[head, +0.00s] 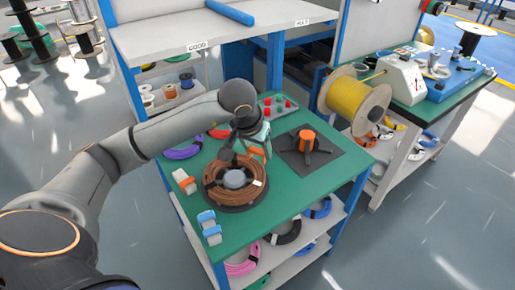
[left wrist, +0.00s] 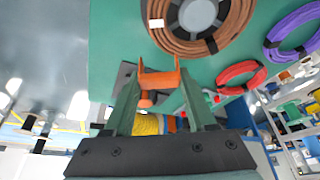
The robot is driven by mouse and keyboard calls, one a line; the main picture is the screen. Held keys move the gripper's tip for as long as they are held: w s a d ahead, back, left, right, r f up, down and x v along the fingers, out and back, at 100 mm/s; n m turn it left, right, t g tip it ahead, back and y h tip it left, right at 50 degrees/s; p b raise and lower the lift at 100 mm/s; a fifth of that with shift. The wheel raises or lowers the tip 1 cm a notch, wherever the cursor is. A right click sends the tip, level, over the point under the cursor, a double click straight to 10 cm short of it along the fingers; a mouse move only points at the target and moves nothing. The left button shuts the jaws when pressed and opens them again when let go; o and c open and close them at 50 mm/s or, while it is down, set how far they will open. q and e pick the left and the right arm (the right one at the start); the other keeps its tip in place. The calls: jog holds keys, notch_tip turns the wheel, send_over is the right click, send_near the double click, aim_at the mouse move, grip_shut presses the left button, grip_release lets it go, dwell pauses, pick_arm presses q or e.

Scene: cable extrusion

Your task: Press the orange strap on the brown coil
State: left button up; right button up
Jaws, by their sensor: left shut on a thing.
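The brown coil (head: 210,188) lies around a grey hub on a dark round base on the green table. It also shows at the top of the left wrist view (left wrist: 228,32). My left gripper (left wrist: 158,84) is shut on a U-shaped orange strap (left wrist: 160,77), held between its fingertips. In the head view the gripper (head: 252,146) is just behind the coil, and the orange strap (head: 257,151) shows at its tip. The strap appears apart from the coil. White tags and dark bands show on the coil. My right gripper is in neither view.
An orange hub (head: 306,140) with dark arms stands on a grey mat to the right. A block with orange (head: 186,182) and one with blue (head: 209,226) lie at the left edge. A purple coil (head: 183,151) lies behind. A yellow spool (head: 354,99) stands at the right.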

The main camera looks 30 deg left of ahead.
pick_arm(q)
jog(key=f, duration=0.1)
jog(key=b, duration=0.4)
send_over(258, 178)
notch_tip(258, 178, down, 5)
jog(key=shift+s+d, duration=0.1)
jog(key=shift+s, duration=0.05)
jog(key=shift+f+b, duration=0.45)
jog(key=shift+f, duration=0.45)
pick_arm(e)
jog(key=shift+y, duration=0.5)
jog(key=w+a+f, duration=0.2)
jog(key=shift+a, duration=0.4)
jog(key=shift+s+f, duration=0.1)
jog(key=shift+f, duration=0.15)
pick_arm(q)
jog(key=shift+f+b, duration=1.5)
jog(key=shift+f, duration=0.05)
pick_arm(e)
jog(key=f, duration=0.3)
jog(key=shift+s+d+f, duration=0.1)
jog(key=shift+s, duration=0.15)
